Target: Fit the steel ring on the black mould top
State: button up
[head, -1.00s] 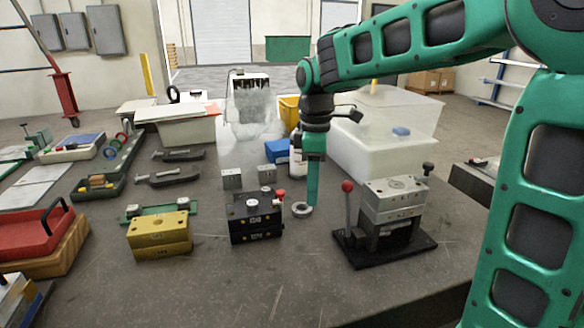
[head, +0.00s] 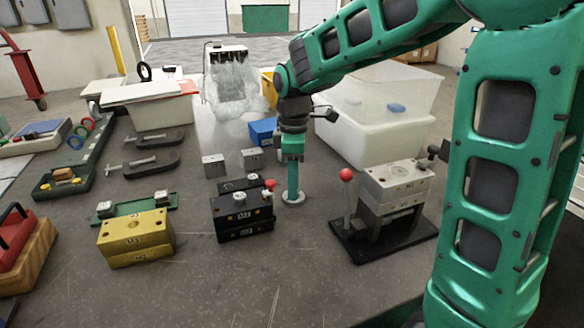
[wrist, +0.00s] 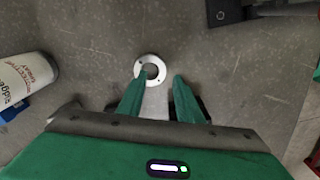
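The steel ring (head: 285,199) lies flat on the bench, to the right of the black mould (head: 243,229). The black mould is a block with a pale button on top and a red knob at its back right. My gripper (head: 293,191) points down right at the ring and partly covers it in the head view. In the wrist view the fingers (wrist: 159,80) are apart. The ring (wrist: 160,66) shows at the left fingertip, which overlaps its near edge. Whether the finger touches it I cannot tell. A corner of a dark block (wrist: 224,10) shows at the top.
A yellow mould (head: 135,242) stands left of the black one. A steel mould on a black stand (head: 398,185) with a red-knobbed lever (head: 346,175) stands right. Small steel blocks (head: 214,165) and a blue box (head: 263,130) lie behind. The front bench is clear.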

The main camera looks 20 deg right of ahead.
jog(key=shift+f, duration=1.85)
grip_shut()
jog(key=shift+r, duration=0.15)
jog(key=shift+r, duration=0.85)
